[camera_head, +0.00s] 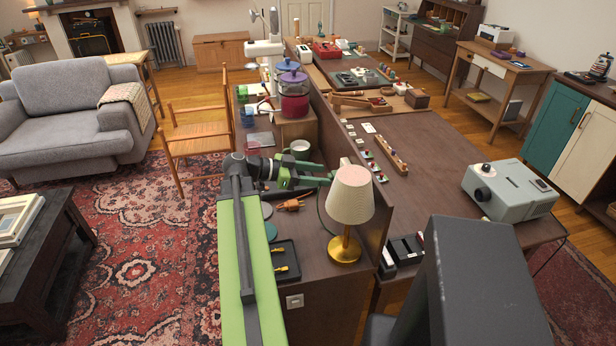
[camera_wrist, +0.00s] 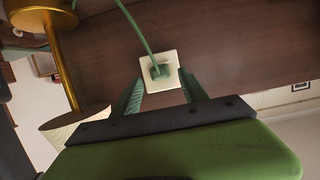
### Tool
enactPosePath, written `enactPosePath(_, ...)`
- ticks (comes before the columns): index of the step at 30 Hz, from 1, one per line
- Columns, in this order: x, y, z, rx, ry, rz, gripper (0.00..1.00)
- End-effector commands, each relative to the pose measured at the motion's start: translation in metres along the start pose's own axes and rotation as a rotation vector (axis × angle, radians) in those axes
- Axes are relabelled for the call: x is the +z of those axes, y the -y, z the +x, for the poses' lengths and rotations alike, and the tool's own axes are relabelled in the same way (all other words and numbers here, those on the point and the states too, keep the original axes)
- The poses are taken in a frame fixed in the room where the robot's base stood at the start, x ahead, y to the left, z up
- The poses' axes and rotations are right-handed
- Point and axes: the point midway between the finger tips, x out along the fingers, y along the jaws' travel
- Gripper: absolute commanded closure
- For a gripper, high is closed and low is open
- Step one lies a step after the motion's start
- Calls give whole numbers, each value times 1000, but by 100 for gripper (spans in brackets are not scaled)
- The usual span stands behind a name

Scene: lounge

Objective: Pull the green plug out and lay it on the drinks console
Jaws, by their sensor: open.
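The green plug (camera_wrist: 160,73) sits in a white square socket (camera_wrist: 151,82) on a dark wood panel, with a green cord (camera_wrist: 135,28) running from it. My gripper (camera_wrist: 162,84) is open, with one green finger on each side of the plug; I cannot tell whether they touch it. In the head view, my gripper (camera_head: 328,180) is behind the lamp, close to the upright panel, and I cannot make out the plug there. The drinks console (camera_head: 310,250) is the dark wood top below my arm.
A brass lamp with a cream shade (camera_head: 350,195) stands close to my gripper. Some bare top lies between tray and lamp.

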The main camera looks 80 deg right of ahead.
Motion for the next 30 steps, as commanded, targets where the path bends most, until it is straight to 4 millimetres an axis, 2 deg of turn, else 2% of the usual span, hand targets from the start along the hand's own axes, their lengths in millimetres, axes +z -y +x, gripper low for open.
enactPosePath(3, 2, -1, 18, 2, 0, 0, 49)
enactPosePath(9, 1, 0, 38, 1, 0, -1, 49)
enactPosePath(15, 0, 0, 46, 1, 0, -1, 49)
enactPosePath(22, 0, 0, 47, 1, 0, 0, 49)
enactPosePath(30, 0, 0, 47, 2, 0, 0, 83)
